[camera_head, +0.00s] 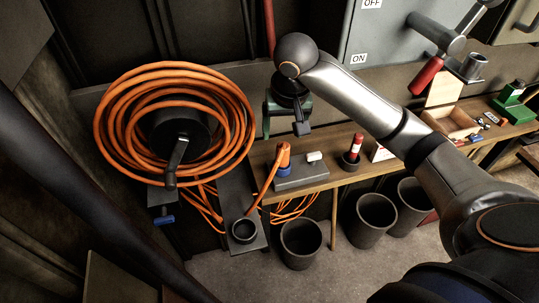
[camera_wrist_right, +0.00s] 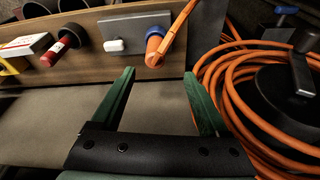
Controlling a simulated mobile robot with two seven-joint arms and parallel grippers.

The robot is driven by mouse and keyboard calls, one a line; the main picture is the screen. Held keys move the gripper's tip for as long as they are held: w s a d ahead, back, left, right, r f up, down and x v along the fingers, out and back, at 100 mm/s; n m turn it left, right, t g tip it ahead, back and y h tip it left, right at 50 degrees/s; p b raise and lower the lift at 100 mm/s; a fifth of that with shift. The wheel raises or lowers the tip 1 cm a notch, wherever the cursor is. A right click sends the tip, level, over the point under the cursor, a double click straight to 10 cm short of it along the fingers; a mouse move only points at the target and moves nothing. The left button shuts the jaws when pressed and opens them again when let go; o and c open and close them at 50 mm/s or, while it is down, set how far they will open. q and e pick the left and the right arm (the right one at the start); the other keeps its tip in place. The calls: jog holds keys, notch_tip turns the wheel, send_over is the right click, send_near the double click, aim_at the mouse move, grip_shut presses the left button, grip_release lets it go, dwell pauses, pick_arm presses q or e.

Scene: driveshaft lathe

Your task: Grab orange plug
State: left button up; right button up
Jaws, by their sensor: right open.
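The orange plug (camera_head: 284,155) stands upright in a blue ring (camera_head: 284,170) on a grey block (camera_head: 302,175) on the wooden shelf. An orange cable hangs from the plug's side. In the right wrist view the plug (camera_wrist_right: 154,50) shows beyond the fingertips, with the blue ring (camera_wrist_right: 156,32) behind it. My right gripper (camera_head: 286,121) is above and behind the plug in the head view. Its green fingers are spread with nothing between them, and it also shows in the right wrist view (camera_wrist_right: 159,74). It is apart from the plug. My left gripper is not in view.
A large orange cable coil (camera_head: 110,125) hangs at left, with a crank handle (camera_head: 176,158). A white piece (camera_head: 314,156) sits on the grey block. A red-topped item (camera_head: 355,145) stands to the right on the shelf. Dark bins (camera_head: 301,245) stand below.

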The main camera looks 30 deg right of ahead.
aim_at(283, 152)
jog(key=x, duration=0.8)
jog(key=d+x, duration=0.1)
jog(key=x, duration=0.3)
jog(key=shift+r, duration=0.1)
grip_shut()
dwell(0.5)
